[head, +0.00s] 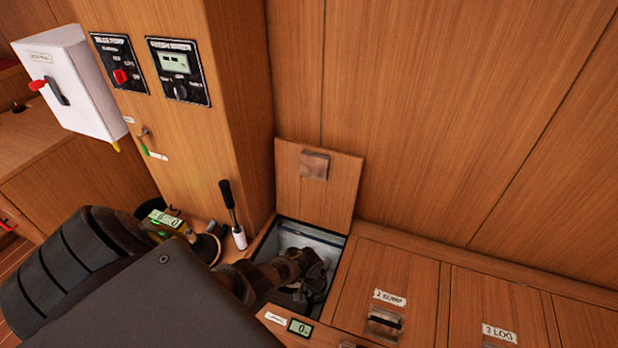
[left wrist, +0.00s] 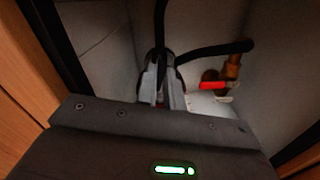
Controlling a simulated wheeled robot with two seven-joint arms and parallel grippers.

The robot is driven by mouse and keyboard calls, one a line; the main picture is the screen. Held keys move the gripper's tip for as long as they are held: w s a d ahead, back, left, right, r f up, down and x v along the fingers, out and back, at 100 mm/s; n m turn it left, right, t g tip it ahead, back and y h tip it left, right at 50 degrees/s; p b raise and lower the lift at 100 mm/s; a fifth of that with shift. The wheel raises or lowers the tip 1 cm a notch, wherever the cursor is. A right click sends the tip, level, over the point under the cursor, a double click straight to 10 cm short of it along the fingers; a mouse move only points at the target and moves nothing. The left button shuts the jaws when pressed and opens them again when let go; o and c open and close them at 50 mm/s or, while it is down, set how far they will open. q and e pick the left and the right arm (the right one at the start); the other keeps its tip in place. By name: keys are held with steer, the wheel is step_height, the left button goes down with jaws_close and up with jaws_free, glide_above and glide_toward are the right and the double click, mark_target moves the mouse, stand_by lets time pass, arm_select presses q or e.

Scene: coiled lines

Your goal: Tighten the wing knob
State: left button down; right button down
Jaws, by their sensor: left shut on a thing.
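My left gripper (head: 312,276) reaches down into an open compartment in the wooden bench. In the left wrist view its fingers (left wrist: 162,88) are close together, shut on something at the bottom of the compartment. The wing knob cannot be made out clearly; it is mostly hidden between and under the fingers, so I cannot tell its angle. My own dark arm covers the lower left of the head view. My right gripper is in neither view.
The raised lid (head: 318,190) stands against the wall. Black hoses (left wrist: 215,50) and a brass valve with a red handle (left wrist: 213,86) are close beside the fingers. The compartment walls are near. A black-handled lever (head: 231,205) stands left of the opening; closed lids lie to the right.

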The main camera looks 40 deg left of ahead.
arm_select(q)
steer(key=shift+s, duration=0.1)
steer(key=c, duration=1.5)
jaws_free()
steer(key=shift+r, duration=0.15)
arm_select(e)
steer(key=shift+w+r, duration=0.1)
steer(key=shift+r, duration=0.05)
